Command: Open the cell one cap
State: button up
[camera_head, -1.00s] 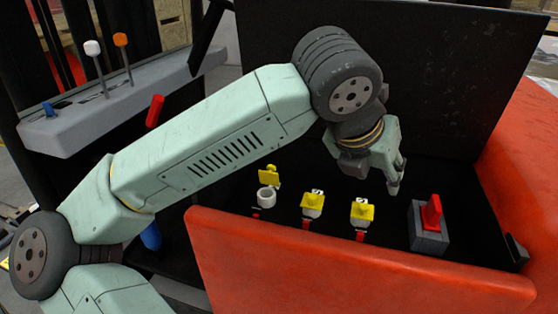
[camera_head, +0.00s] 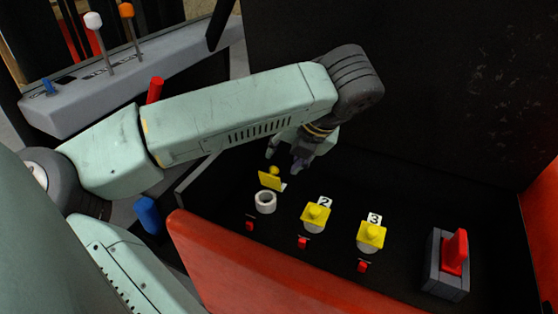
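The cell one cap (camera_head: 269,180) is yellow and stands tilted up behind its white round cell opening (camera_head: 265,202), which is uncovered. Two more yellow caps, the cell two cap (camera_head: 315,214) and the cell three cap (camera_head: 371,234), lie closed on their cells, with labels 2 and 3 behind them. My gripper (camera_head: 284,160) is just behind and above the cell one cap, with its fingers apart and nothing seen between them. Whether it touches the cap cannot be told.
A red switch (camera_head: 455,252) on a grey block stands at the right of the black compartment. Small red parts (camera_head: 302,242) lie in front of the cells. A red front panel (camera_head: 255,275) borders the compartment, and a black upright panel (camera_head: 450,90) stands behind. A lever console (camera_head: 130,75) is at upper left.

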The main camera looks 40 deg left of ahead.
aim_at(276, 168)
jog(key=p+x, duration=0.1)
jog(key=x, duration=0.5)
jog(key=shift+w+f, duration=0.1)
jog(key=shift+f, duration=0.2)
grip_shut()
